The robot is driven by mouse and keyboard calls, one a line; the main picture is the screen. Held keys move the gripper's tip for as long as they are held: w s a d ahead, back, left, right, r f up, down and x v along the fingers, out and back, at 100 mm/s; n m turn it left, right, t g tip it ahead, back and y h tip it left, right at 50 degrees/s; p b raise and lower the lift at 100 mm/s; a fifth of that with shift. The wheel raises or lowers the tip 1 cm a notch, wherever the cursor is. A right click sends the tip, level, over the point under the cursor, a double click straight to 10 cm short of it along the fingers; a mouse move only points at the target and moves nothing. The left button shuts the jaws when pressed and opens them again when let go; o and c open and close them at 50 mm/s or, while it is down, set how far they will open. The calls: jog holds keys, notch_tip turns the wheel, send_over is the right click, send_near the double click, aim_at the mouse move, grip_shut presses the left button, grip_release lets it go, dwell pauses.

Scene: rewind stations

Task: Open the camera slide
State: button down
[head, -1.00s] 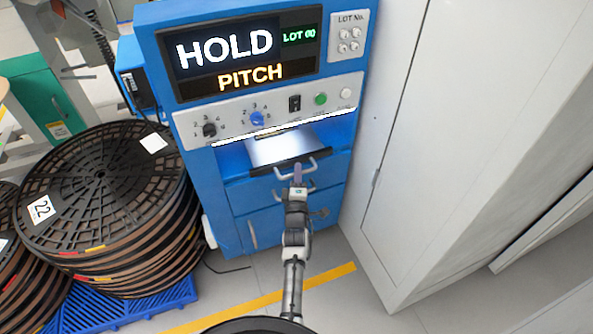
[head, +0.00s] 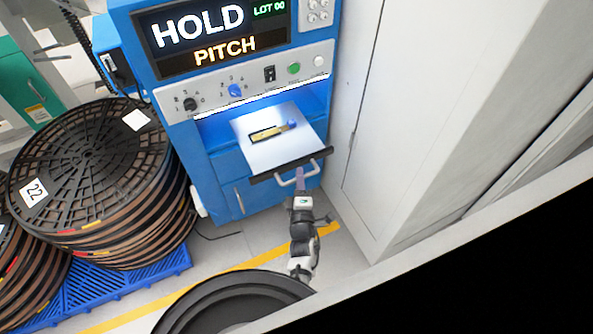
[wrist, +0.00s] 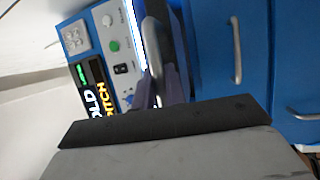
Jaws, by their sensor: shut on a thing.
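The camera slide (head: 262,150) is a bright pale tray with a dark front edge, pulled out of the lit slot of the blue station. A brass-coloured piece (head: 266,133) with a blue end lies on it. Its grey bar handle (head: 284,183) is on the front edge. My gripper (head: 300,177) is at this handle and shut on it. In the wrist view my purple-grey fingers (wrist: 164,85) are around the handle bar (wrist: 154,40); the exact contact is partly hidden.
The blue station (head: 222,165) has a HOLD/PITCH display (head: 215,35) and knobs above the slide. Stacked black reels (head: 95,180) stand on a blue pallet (head: 125,283) at left. A tall pale cabinet (head: 420,110) stands close on the right.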

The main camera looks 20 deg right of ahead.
dwell(0.3)
jog(key=c, duration=1.5)
grip_release()
jog(key=shift+o, duration=0.2)
jog(key=shift+s+f, duration=0.1)
jog(key=shift+s, duration=0.05)
